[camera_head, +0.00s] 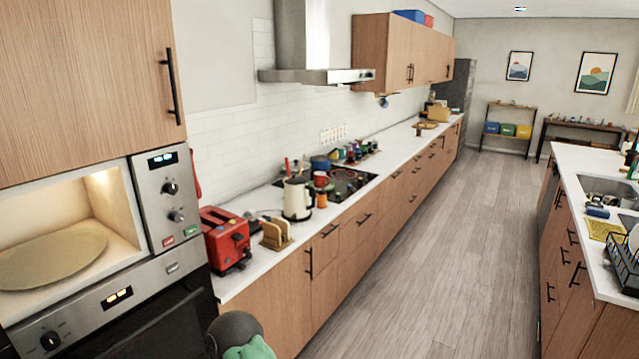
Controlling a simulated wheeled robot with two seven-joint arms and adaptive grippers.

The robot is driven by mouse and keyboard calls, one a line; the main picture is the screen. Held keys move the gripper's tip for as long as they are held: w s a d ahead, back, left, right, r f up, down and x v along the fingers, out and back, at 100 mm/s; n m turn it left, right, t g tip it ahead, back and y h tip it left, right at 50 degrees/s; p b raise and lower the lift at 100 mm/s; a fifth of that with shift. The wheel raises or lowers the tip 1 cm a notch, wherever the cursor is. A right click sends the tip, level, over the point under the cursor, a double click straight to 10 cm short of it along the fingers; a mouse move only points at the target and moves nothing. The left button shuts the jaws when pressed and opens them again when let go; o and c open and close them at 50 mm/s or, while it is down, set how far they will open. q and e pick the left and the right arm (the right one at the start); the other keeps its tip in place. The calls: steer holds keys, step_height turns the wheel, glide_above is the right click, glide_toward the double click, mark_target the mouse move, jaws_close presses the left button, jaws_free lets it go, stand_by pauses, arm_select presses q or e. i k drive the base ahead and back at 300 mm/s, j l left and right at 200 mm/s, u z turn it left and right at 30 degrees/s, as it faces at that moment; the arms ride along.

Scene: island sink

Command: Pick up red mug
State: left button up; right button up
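A small red item that looks like the red mug (321,179) stands on the left counter, just behind and right of the cream kettle (297,199), near the hob. It is small and far off, and its handle cannot be made out. An orange item (321,200) stands just in front of it.
A red toaster (226,239) and a toast rack (275,233) stand on the near counter (262,262). A microwave and oven are at near left. Several pots and jars line the hob (346,182). The right island (585,158) holds a sink. The floor (460,245) between is clear.

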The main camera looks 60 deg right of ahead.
mark_target(320, 177)
steer(key=l+u, duration=0.1)
steer(key=l, duration=0.95)
steer(key=l+u, duration=0.1)
steer(key=l, duration=0.95)
steer(key=k+l+u, duration=0.1)
steer(key=l, duration=0.95)
